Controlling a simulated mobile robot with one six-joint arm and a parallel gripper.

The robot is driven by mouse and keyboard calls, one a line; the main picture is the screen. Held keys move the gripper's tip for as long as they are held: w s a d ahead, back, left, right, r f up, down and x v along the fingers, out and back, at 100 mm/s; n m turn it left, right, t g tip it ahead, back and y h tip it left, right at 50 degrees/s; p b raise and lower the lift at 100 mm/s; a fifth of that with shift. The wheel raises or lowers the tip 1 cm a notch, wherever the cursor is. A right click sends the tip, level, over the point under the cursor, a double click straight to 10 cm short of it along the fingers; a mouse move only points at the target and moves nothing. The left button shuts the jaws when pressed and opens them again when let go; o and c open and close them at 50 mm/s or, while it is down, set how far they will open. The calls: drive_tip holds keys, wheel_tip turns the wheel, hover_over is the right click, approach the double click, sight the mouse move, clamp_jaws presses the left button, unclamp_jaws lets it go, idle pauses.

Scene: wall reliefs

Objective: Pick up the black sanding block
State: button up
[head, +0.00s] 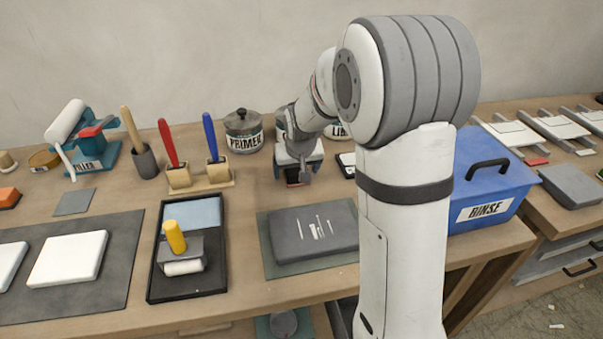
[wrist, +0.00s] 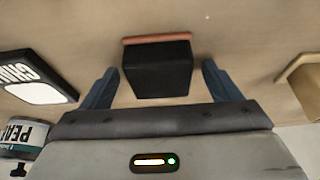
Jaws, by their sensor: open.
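The black sanding block (wrist: 157,70) lies on the wooden bench top, with a reddish-brown strip along its far edge in the wrist view. My gripper (wrist: 160,78) is open, with one blue-grey finger on each side of the block and a visible gap at both sides. In the head view my gripper (head: 297,168) points down at the back of the bench, and the block (head: 292,182) shows only partly beneath it. Whether the fingertips reach down to the block's height is hard to tell.
A brush holder (head: 205,184) stands left of my gripper and a primer tin (head: 243,132) behind it. A black-framed label card (wrist: 35,78) lies to the right. A grey slab (head: 315,234) lies in front. The blue rinse bin (head: 490,185) is farther right, partly behind my arm.

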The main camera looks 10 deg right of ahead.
sight(296, 169)
drive_tip(key=c, duration=1.1)
drive_tip(key=shift+r, duration=0.1)
wheel_tip(296, 169, up, 10)
drive_tip(key=shift+p, duration=0.3)
